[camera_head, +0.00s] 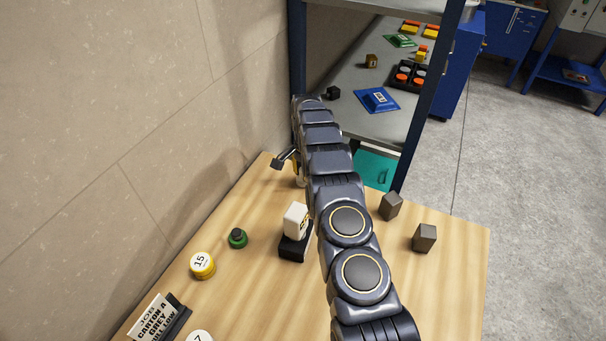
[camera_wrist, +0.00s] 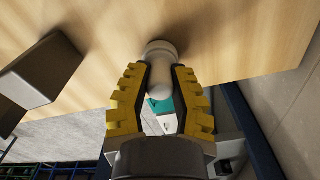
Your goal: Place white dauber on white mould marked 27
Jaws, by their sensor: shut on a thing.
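My gripper (camera_wrist: 160,88) has its yellow ribbed fingers shut on the white dauber (camera_wrist: 160,52), a small piece with a rounded head, in the wrist view. Wood lies behind the dauber; I cannot tell whether it touches it. In the head view my arm hides most of the gripper and dauber at the table's far end; only a small pale bit shows beside the arm. A white round mould (camera_head: 199,337) is cut off by the bottom edge of the head view; only a "7" of its mark shows. My gripper is far from it, towards the back.
On the wooden table (camera_head: 265,305) stand a yellow mould marked 15 (camera_head: 202,265), a green-and-black dauber (camera_head: 237,239), a white block (camera_head: 296,220) on a black base, and a job card (camera_head: 153,318). Two grey blocks (camera_head: 390,206) (camera_head: 425,238) stand right of my arm. A shelf rack is behind.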

